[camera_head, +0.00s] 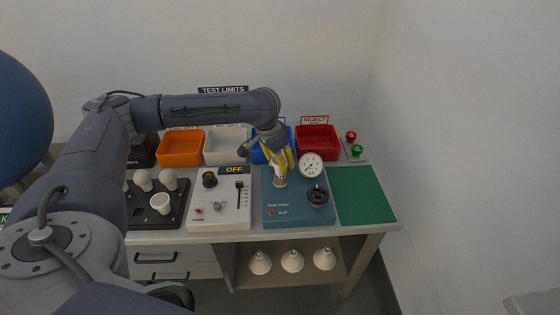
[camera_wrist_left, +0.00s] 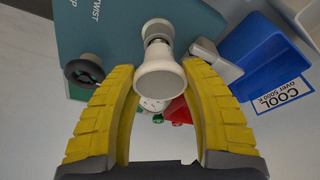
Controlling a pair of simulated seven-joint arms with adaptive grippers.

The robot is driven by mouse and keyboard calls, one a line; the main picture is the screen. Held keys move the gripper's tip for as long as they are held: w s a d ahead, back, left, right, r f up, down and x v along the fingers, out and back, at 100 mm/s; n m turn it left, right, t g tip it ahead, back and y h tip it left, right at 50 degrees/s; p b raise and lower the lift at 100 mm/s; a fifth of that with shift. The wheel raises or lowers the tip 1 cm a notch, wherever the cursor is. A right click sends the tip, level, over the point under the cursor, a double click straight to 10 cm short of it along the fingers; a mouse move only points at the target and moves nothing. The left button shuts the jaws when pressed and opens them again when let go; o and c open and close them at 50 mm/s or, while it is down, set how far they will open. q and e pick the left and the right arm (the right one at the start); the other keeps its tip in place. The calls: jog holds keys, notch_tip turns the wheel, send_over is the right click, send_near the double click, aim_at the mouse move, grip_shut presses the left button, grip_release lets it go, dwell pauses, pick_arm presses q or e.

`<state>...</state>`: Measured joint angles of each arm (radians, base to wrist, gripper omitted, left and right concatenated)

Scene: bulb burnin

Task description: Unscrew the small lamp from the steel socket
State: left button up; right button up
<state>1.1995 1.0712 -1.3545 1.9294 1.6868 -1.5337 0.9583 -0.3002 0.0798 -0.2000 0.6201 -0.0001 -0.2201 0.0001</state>
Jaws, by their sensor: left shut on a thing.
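The small lamp (camera_wrist_left: 160,80) is white with a broad round face, and shows between my yellow fingertips in the left wrist view. Its narrow end points to the steel socket (camera_wrist_left: 158,32) on the teal twist tester (camera_head: 285,213). My left gripper (camera_head: 279,163) comes down over the tester from above and is shut on the lamp; it also shows in the left wrist view (camera_wrist_left: 160,85). In the head view the fingers partly hide the lamp, so how far its thread sits in the socket cannot be told. My right gripper is not in view.
A dial gauge (camera_head: 311,165) and black handwheel (camera_head: 317,196) stand close right of the socket. The control box (camera_head: 220,212) reads OFF. Blue (camera_head: 259,157) and red (camera_head: 318,143) bins stand behind. A black rack (camera_head: 140,213) holds white bulbs. The green mat (camera_head: 356,195) is bare.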

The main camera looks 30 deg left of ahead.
pick_arm(q)
jog(key=n+y, duration=0.1)
jog(key=n, duration=0.6)
jog(key=n+y, duration=0.1)
jog(key=n, duration=0.2)
jog(key=shift+y, duration=0.3)
jog(key=n+y, duration=0.1)
jog(key=n, duration=0.3)
jog(key=shift+r+g, duration=0.1)
jog(key=shift+g, duration=0.3)
jog(key=n+g, duration=0.1)
jog(key=n, duration=0.4)
jog(key=shift+y, duration=0.3)
jog(key=o, duration=1)
